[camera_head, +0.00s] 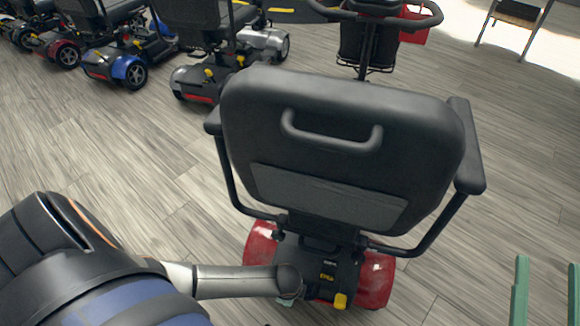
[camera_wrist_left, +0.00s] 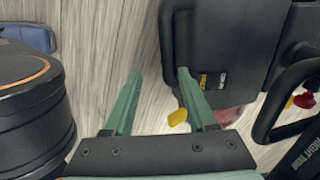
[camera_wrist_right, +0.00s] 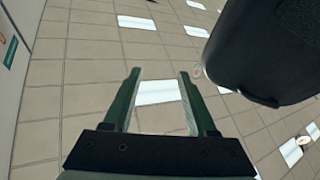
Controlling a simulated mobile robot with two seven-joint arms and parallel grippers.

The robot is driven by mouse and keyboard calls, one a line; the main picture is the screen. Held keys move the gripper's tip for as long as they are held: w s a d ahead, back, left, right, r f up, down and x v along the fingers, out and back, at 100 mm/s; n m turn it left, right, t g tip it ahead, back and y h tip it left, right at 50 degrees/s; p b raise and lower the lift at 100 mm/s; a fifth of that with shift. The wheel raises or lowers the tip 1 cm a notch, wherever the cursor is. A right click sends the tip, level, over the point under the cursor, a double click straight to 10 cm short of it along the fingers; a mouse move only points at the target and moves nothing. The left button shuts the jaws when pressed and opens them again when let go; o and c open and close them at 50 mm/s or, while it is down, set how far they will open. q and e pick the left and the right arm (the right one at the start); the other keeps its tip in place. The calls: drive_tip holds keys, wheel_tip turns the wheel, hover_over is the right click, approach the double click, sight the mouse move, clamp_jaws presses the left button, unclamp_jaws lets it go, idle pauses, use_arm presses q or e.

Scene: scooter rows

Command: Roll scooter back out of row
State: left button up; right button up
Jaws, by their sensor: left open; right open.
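The scooter (camera_head: 345,160) stands right in front of me with its back to me. It has a black padded seat back with a grab handle (camera_head: 330,138), and red rear fenders (camera_head: 375,280) below. My left arm reaches in from the left to its rear; the left gripper is mostly hidden there. In the left wrist view my left gripper (camera_wrist_left: 160,74) is open and empty, its right finger overlapping the edge of a black scooter part (camera_wrist_left: 225,45). A yellow lever (camera_wrist_left: 178,117) shows nearby. My right gripper (camera_head: 547,262) is open and empty, right of the scooter.
Other scooters (camera_head: 120,50) stand in a row at the upper left. Another scooter (camera_head: 215,45) is just left of the seat back. Wood-look floor (camera_head: 130,165) is clear to the left and right. The right wrist view shows tiles with bright panels and a dark rounded object (camera_wrist_right: 265,50).

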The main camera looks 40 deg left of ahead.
use_arm(q)
drive_tip(key=shift+s+d+r+p, duration=0.15)
drive_tip(key=shift+r+p, duration=0.25)
drive_tip(key=shift+r, duration=0.45)
drive_tip(key=shift+s+r+p, duration=0.2)
drive_tip(key=shift+r+p, duration=0.25)
drive_tip(key=shift+r, duration=0.45)
drive_tip(key=shift+s+d+r+p, duration=0.15)
drive_tip(key=shift+r+p, duration=0.25)
drive_tip(key=shift+r, duration=0.45)
use_arm(e)
wheel_tip(320, 180, down, 16)
drive_tip(key=d+m+g+h, duration=0.1)
drive_tip(key=m+g+h, duration=0.2)
drive_tip(key=g, duration=0.3)
drive_tip(key=shift+w+m+h, duration=0.35)
drive_tip(key=shift+m+h, duration=0.05)
drive_tip(key=shift+h, duration=0.3)
use_arm(q)
drive_tip(key=shift+a, duration=0.1)
use_arm(e)
drive_tip(key=shift+r, duration=0.1)
